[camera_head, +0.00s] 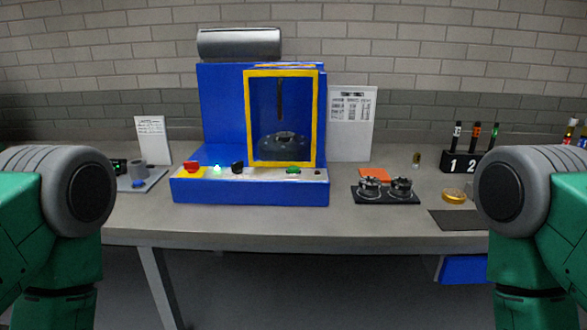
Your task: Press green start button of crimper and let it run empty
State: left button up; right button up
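The crimper (222,110) is a blue machine standing on the workbench, with a yellow-framed opening (247,115) at its front. Inside the opening a dark rod (280,100) hangs above a dark round fixture (282,146); I cannot tell whether a part sits in it. On the front panel a green button (293,170) is at the right, below the yellow frame. A glowing green lamp (217,169), a black knob (238,167) and a red button on yellow (192,168) are to its left. Neither gripper shows; only parts of my green and grey arms appear at both sides.
A black tray (386,197) with two metal round parts is right of the crimper, near an orange pad (374,174). A numbered black rack (462,162), an amber dish (454,196) and a dark mat (458,220) are farther right. A grey plate (142,180) is left.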

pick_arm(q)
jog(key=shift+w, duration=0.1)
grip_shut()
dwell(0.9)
